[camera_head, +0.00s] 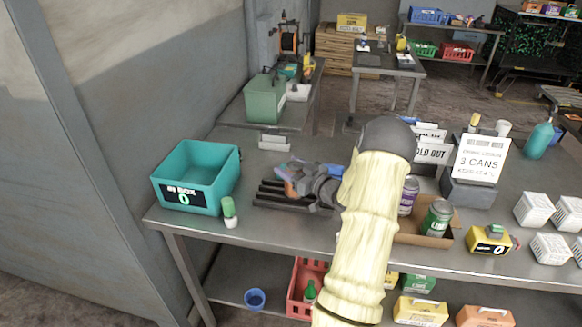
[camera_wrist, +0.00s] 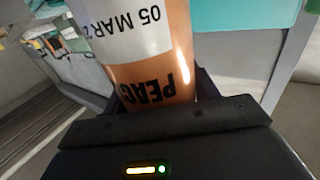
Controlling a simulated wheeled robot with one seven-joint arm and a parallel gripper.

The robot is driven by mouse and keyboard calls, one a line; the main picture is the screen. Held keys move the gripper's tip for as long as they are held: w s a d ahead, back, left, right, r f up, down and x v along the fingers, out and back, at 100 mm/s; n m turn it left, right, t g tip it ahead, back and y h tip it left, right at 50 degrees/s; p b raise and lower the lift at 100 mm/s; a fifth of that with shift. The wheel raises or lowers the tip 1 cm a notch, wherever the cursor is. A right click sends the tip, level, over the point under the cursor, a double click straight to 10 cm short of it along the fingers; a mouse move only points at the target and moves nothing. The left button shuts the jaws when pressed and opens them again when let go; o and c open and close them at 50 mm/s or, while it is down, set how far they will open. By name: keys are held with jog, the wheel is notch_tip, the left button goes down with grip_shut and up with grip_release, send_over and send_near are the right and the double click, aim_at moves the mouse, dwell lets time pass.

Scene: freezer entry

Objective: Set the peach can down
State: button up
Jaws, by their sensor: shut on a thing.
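The peach can (camera_wrist: 150,60) is orange with a white band that reads "05 MAR"; it fills the middle of the wrist view, its printing upside down. My gripper (camera_wrist: 158,100) is shut on it. In the head view my gripper (camera_head: 305,182) is over the left part of the metal table, above a dark slatted rack (camera_head: 268,197). Only a small orange part of the can shows there, mostly hidden by the gripper. I cannot tell whether the can touches the rack.
A teal bin (camera_head: 186,197) marked "IN BOX 0" stands at the table's left end, with a green-capped bottle (camera_head: 230,213) beside it. A cardboard tray (camera_head: 418,238) with cans is to the right. A sign (camera_head: 481,159) reads "3 CANS". White baskets (camera_head: 534,209) stand far right.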

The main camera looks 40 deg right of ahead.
jog(key=shift+r, duration=0.1)
jog(key=o, duration=1.2)
jog(key=s, duration=0.2)
jog(key=s+b, duration=0.1)
jog(key=s, duration=0.2)
jog(key=s+d, duration=0.1)
jog(key=s, duration=0.1)
jog(key=shift+s+b, duration=0.3)
